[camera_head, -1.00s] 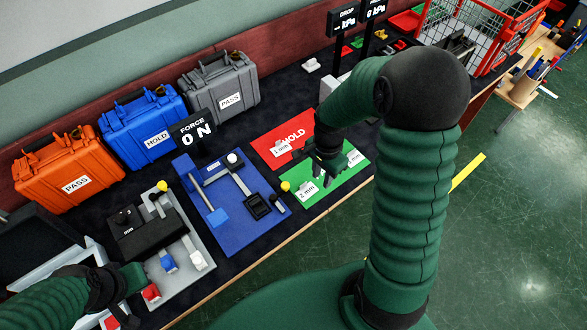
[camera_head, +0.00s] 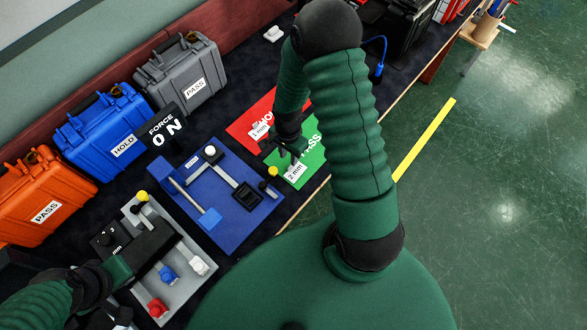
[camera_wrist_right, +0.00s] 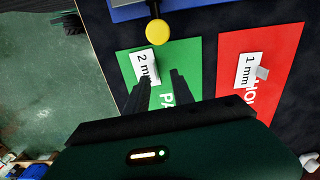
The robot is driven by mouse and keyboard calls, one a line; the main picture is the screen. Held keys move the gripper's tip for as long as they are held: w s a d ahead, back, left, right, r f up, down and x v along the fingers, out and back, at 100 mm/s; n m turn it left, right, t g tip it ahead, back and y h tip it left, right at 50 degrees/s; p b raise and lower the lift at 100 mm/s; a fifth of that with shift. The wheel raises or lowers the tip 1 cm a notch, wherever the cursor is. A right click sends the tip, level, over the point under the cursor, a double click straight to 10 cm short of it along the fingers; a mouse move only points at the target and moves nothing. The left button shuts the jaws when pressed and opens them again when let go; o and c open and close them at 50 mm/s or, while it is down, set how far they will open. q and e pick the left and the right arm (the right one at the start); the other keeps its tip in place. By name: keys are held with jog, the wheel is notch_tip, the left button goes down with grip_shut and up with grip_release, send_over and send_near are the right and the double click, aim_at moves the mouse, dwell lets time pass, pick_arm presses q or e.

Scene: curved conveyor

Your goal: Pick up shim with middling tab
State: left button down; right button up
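A white 2 mm tag (camera_head: 295,171) lies on the green PASS card (camera_head: 312,160); it also shows in the right wrist view (camera_wrist_right: 143,60). A white 1 mm tag (camera_head: 260,130) lies on the red HOLD card (camera_head: 240,134), with a small grey tab (camera_wrist_right: 262,73) beside it in the right wrist view. My right gripper (camera_wrist_right: 161,77) is open over the green card, its left fingertip just short of the 2 mm tag. Nothing shows clearly between its fingers.
A blue fixture (camera_head: 235,230) with a yellow knob (camera_head: 272,172) stands beside the green card. A grey fixture (camera_head: 183,290) with coloured clamps is nearer. Orange (camera_head: 40,195), blue (camera_head: 105,125) and grey (camera_head: 182,75) cases line the back. The table's front edge runs along the right.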

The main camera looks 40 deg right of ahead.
aim_at(290, 166)
jog(key=f, duration=0.3)
jog(key=s+f, duration=0.1)
jog(key=shift+a+f, duration=0.15)
jog(key=shift+a, duration=0.15)
jog(key=shift+w, duration=0.2)
jog(key=shift+s+d, duration=0.1)
grip_shut()
dwell(0.8)
